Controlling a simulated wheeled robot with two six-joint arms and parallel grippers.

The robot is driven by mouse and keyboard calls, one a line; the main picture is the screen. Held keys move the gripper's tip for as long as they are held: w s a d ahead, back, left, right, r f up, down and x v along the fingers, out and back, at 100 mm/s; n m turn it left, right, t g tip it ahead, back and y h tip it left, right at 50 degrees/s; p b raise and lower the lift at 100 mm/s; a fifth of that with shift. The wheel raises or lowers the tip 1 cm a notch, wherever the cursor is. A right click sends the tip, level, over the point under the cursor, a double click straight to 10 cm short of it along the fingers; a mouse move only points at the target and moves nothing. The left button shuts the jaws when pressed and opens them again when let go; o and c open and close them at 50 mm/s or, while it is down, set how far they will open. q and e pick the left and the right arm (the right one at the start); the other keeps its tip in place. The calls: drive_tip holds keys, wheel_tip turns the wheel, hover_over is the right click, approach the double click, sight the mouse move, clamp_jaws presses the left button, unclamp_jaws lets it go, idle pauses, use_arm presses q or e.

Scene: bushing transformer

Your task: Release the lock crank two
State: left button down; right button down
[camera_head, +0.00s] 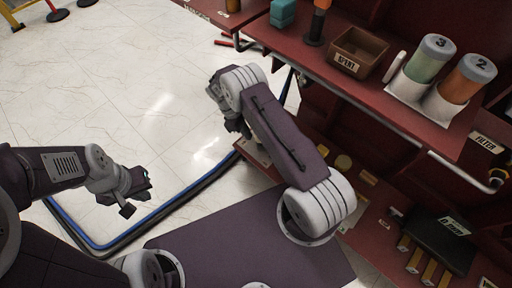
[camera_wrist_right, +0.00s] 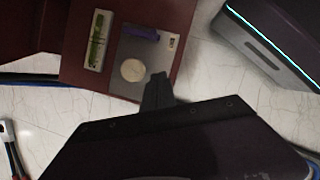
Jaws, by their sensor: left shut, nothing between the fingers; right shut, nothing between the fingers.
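I cannot make out a lock crank in either view. My left gripper (camera_head: 135,195) is shut and empty over the pale floor at the lower left. My right gripper (camera_head: 230,112) is partly hidden by its own wrist in the head view, left of the red shelving. In the right wrist view its fingers (camera_wrist_right: 157,89) are together with nothing between them. They point toward a grey plate (camera_wrist_right: 155,42) on a dark red surface. A pale round disc (camera_wrist_right: 133,70) and a purple piece (camera_wrist_right: 141,32) are on that plate.
The red upper shelf (camera_head: 385,97) holds a brown "SPENT" box (camera_head: 358,52), a green canister marked 3 (camera_head: 429,60) and an orange canister marked 2 (camera_head: 467,79). A dark case (camera_head: 438,240) is on the lower shelf. A blue hose (camera_head: 170,212) crosses the floor.

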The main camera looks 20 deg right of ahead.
drive_tip(key=shift+s+r, duration=0.1)
drive_tip(key=shift+r, duration=0.1)
drive_tip(key=shift+f, duration=0.1)
drive_tip(key=b+x, duration=0.5)
drive_tip(key=x, duration=0.5)
drive_tip(key=s+d+b, duration=0.1)
drive_tip(key=s+d, duration=0.1)
drive_tip(key=shift+d+b, duration=0.25)
drive_tip(key=shift+b, duration=0.15)
drive_tip(key=shift+s+d, duration=0.3)
